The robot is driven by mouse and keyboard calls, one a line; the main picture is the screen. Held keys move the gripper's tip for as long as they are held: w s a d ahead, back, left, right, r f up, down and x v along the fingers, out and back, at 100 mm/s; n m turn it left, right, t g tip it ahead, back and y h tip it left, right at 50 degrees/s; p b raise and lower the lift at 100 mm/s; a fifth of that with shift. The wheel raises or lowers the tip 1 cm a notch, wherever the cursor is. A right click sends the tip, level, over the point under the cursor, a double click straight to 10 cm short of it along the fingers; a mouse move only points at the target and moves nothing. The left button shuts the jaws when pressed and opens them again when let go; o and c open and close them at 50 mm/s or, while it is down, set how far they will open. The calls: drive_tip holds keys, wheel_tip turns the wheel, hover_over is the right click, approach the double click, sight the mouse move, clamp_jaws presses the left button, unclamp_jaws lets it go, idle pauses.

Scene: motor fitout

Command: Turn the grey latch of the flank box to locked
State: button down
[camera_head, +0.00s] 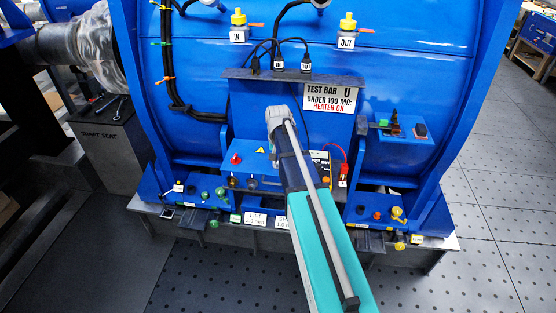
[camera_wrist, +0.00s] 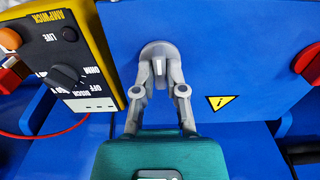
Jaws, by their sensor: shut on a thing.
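In the wrist view my gripper (camera_wrist: 160,72) is closed around a small grey piece that I take for the grey latch (camera_wrist: 158,67), on the flat face of a blue box (camera_wrist: 225,55). The fingertips cover most of the latch, so its exact angle and any locked mark are hard to read. In the head view the blue box (camera_head: 240,171) shows in part below the test bar sign.
A yellow meter (camera_wrist: 78,50) with a black dial stands close to the left of my gripper in the wrist view. A yellow warning triangle (camera_wrist: 218,103) and a red knob (camera_wrist: 308,62) lie to the right. Cables hang above the box in the head view.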

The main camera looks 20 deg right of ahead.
idle(0.4)
drive_tip(key=c, duration=0.7)
unclamp_jaws()
drive_tip(key=shift+n, duration=0.3)
